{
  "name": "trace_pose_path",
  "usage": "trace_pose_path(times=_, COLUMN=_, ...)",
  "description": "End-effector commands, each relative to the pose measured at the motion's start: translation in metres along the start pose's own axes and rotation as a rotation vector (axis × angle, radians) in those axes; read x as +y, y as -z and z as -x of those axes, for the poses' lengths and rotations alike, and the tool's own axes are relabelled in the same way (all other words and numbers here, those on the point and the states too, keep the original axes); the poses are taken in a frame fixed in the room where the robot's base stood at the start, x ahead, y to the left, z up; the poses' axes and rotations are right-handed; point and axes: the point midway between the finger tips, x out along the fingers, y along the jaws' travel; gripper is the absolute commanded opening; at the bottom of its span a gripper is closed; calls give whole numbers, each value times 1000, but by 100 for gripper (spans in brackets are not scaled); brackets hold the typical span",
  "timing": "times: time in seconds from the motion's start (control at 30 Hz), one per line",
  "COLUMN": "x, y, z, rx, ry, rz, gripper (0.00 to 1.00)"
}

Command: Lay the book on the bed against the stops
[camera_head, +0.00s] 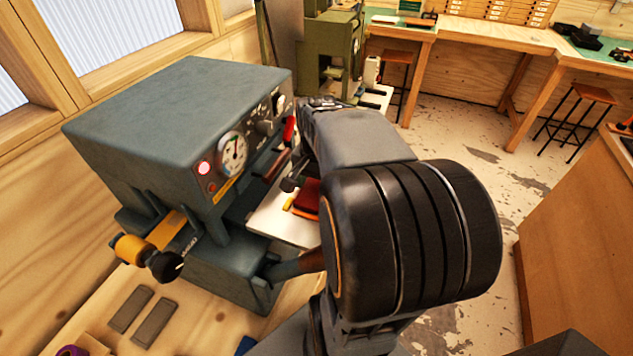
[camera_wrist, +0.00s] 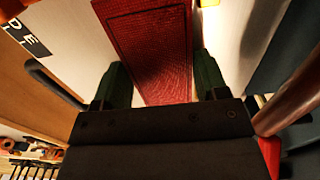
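The red book (camera_wrist: 150,40) lies flat on the pale bed (camera_wrist: 235,50) of the grey-blue press (camera_head: 180,125). In the head view the book (camera_head: 309,194) shows only partly beside my arm, with the bed's pale edge (camera_head: 283,226) below it. A yellow stop (camera_head: 291,204) stands by the book's left side; a yellow piece also shows at the top of the wrist view (camera_wrist: 208,2). My gripper (camera_wrist: 160,72) has its two green fingers spread apart, with the near part of the book between them. A gap shows beside the left finger.
A red-brown lever (camera_wrist: 287,108) runs close at the right of the wrist view. An orange foil roll (camera_head: 132,248) sits at the press's left. Two grey bars (camera_head: 142,314) lie on the wooden bench. Open floor (camera_head: 470,150) lies to the right.

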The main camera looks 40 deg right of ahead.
Motion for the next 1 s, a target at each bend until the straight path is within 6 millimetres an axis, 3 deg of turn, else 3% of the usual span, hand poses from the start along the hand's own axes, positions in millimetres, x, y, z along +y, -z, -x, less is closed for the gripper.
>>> trace_pose_path(times=0.2, x=0, y=0, z=0, rx=0, ry=0, rz=0, gripper=88)
trace_pose_path(times=0.57, x=0, y=0, z=8, rx=3, ry=2, rz=0, gripper=89)
trace_pose_path(times=1.0, x=0, y=1, z=87, rx=3, ry=2, rz=0, gripper=89)
